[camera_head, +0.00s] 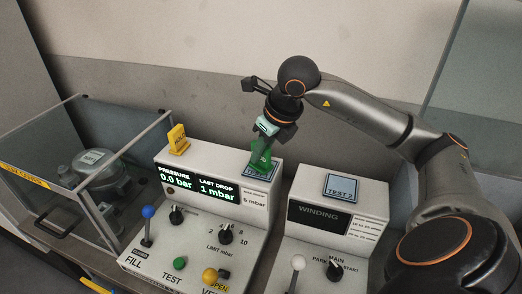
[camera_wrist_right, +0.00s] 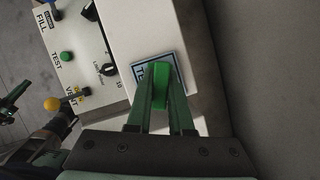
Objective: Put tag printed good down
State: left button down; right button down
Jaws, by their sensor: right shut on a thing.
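The green tag (camera_head: 261,160) is held in my right gripper (camera_head: 265,145), over the blue-bordered TEST plate (camera_head: 248,171) on top of the pressure tester. In the right wrist view the green tag (camera_wrist_right: 160,87) sits between the two closed fingers, in front of the plate (camera_wrist_right: 139,74). I cannot tell whether its lower end touches the plate. Writing on the tag is not readable. A dark, finger-like part (camera_wrist_right: 12,102) at the left edge of the wrist view may be my left gripper; its opening is unclear.
A yellow tag (camera_head: 178,140) stands at the tester's left top corner. A winding tester (camera_head: 335,235) with a TEST 2 plate (camera_head: 341,188) stands to the right. A clear-walled enclosure (camera_head: 38,155) holding a grey compressor (camera_head: 108,182) is at left. Levers and knobs project in front.

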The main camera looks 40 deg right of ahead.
jog(key=c, duration=0.8)
grip_release()
jog(key=shift+r, duration=0.3)
jog(key=p+v, duration=0.1)
jog(key=v, duration=1)
jog(key=shift+s+r+p, duration=0.15)
jog(key=shift+r+p, duration=0.1)
jog(key=shift+p, duration=0.05)
